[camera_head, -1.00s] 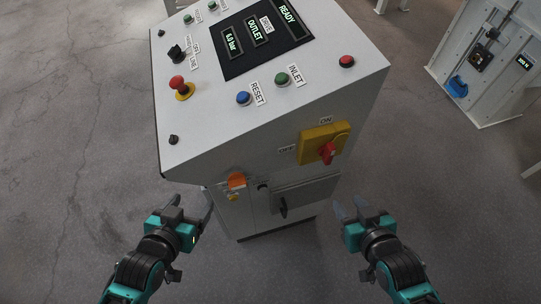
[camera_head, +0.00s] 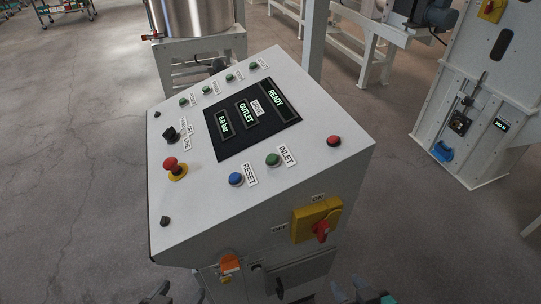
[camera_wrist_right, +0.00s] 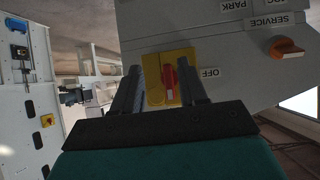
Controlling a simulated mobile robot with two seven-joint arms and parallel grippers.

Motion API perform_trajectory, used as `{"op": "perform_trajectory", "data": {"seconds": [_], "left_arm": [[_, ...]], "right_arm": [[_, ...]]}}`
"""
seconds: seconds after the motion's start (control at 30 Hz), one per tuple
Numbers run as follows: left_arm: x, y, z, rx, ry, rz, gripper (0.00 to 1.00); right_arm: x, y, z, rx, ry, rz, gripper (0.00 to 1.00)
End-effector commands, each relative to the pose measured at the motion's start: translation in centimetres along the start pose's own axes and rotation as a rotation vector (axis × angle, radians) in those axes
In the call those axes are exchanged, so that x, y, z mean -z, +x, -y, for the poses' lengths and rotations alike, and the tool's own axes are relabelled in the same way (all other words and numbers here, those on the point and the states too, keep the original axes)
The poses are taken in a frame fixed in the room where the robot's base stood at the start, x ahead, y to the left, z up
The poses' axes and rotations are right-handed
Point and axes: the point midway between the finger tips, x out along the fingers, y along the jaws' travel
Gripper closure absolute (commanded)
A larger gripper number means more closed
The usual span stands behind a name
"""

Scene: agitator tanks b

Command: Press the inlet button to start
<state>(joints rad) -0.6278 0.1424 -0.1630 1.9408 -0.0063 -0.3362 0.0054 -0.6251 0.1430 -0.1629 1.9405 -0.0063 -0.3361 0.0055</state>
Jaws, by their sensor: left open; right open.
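The green inlet button (camera_head: 273,160) is on the sloped top of the grey control console (camera_head: 200,230), beside its INLET label (camera_head: 287,154). A blue button (camera_head: 236,179) with a RESET label sits to its left. The display (camera_head: 240,122) reads READY, OUTLET and a bar value. My left gripper (camera_head: 175,290) shows at the bottom edge, below and in front of the console, partly cut off. My right gripper (camera_head: 352,288) is also at the bottom edge, right of the console's lower front. In the right wrist view its open fingers (camera_wrist_right: 170,88) have nothing between them; the yellow switch lies beyond.
A red mushroom button (camera_head: 171,164), a black selector (camera_head: 170,134) and a red button (camera_head: 334,141) are also on the panel. A yellow rotary switch with a red handle (camera_head: 322,231) juts from the console front. A white machine (camera_head: 480,100) stands right; floor between is clear.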

Motion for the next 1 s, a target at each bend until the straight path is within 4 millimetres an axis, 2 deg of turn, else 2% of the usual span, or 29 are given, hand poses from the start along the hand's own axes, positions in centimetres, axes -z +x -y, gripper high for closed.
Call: {"op": "perform_trajectory", "data": {"seconds": [0.07, 0.43, 1.0], "left_arm": [[0.02, 0.01, 0.01, 0.000, 0.000, 0.000, 0.26], [0.14, 0.07, 0.05, 0.001, 0.001, -0.003, 0.26], [0.27, 0.13, 0.08, 0.001, 0.001, -0.006, 0.26]], "right_arm": [[0.00, 0.00, 0.00, 0.000, 0.000, 0.000, 0.65], [0.01, 0.00, -0.01, 0.000, 0.000, 0.000, 1.00], [0.01, 0.00, -0.01, 0.000, 0.000, 0.000, 1.00]]}}
